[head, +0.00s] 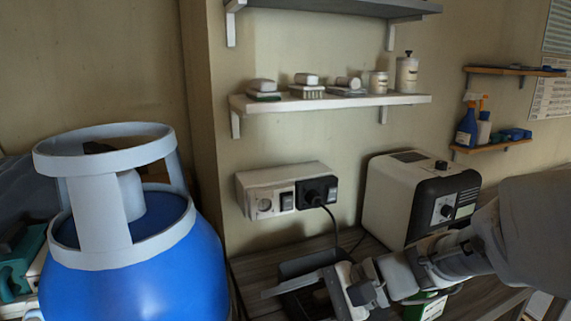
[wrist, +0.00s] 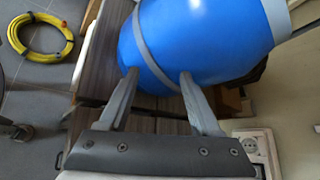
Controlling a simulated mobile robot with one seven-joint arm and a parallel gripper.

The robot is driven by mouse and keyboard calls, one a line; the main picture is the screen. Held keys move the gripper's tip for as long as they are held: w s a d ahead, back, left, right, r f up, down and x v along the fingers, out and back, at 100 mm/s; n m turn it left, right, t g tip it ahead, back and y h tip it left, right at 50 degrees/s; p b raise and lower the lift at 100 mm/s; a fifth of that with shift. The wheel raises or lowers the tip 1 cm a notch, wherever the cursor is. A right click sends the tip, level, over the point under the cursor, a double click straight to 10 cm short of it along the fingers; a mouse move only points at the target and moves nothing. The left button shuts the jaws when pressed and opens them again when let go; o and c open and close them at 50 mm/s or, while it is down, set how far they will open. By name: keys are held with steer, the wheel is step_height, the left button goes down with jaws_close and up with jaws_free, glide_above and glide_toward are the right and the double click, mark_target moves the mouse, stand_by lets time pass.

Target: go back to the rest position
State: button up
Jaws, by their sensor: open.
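My gripper (head: 300,284) is at the lower middle of the head view, reaching in from the right over the wooden bench. In the wrist view its two grey fingers (wrist: 160,74) are spread apart with nothing between them. A blue gas cylinder (head: 150,270) with a grey collar stands left of the gripper in the head view. The cylinder (wrist: 200,35) also shows beyond the fingertips in the wrist view, where the fingers overlap its outline. I cannot tell how far apart they are. No rest position is marked in view.
A wall socket box (head: 285,190) holds a plug with a black cable. A white and black device (head: 410,205) stands on the bench behind my arm. A white shelf (head: 335,101) with several small items hangs above. A yellow hose coil (wrist: 40,35) lies on the floor.

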steer(key=s+d+r+n+t+h, duration=0.1)
steer(key=s+d+n+t+h, duration=0.1)
steer(key=s+d+n+h, duration=0.35)
steer(key=s+d+r+n+t+h, duration=0.1)
steer(key=s+d+n+t+h, duration=0.2)
steer(key=d+h, duration=0.45)
step_height(320, 180, up, 20)
steer(key=d+n+p, duration=0.1)
steer(key=p, duration=1.9)
steer(key=shift+w+f, duration=0.25)
steer(key=shift+w, duration=0.15)
steer(key=shift+d+n, duration=0.1)
steer(key=shift+n, duration=0.15)
